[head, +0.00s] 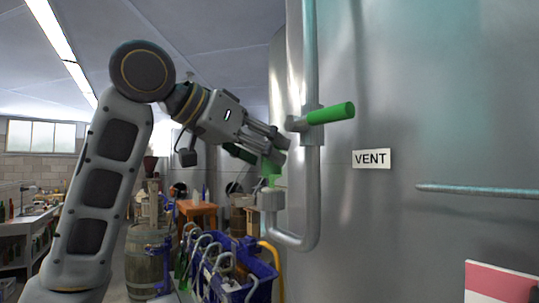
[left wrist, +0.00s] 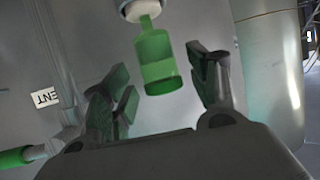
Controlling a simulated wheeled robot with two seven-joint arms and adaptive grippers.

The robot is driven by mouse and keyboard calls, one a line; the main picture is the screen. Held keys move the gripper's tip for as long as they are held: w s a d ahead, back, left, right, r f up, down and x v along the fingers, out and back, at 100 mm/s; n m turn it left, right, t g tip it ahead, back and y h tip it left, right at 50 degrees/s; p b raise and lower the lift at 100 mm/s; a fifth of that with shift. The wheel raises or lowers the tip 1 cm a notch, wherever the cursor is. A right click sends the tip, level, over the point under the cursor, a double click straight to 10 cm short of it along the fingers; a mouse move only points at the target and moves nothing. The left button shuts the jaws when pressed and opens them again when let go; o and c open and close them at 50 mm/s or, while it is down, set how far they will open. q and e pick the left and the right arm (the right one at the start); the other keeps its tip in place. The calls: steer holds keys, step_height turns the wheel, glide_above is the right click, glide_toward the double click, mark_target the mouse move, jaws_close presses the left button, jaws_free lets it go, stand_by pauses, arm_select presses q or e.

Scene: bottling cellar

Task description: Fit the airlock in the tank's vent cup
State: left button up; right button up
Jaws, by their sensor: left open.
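The airlock (left wrist: 157,65) is a clear green cylinder with a narrower neck. In the left wrist view, which looks upside down, its narrow end meets the pale ring of the vent cup (left wrist: 141,10). In the head view the airlock (head: 270,172) stands roughly upright above the grey cup (head: 271,199) on the tank's pipe; whether it is fully seated I cannot tell. My left gripper (head: 271,153) is open, its fingers apart on either side of the airlock's wide end, with visible gaps in the wrist view (left wrist: 160,80). My right gripper is not in view.
The steel tank (head: 430,100) fills the right side, with a VENT label (head: 371,158). A vertical pipe (head: 309,190) with a green-handled valve (head: 330,113) runs close beside my gripper. A blue crate (head: 240,285), a barrel (head: 145,260) and a bench stand below and behind.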

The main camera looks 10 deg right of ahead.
arm_select(q)
steer(key=v, duration=0.9)
steer(key=shift+a, duration=0.25)
stand_by(0.4)
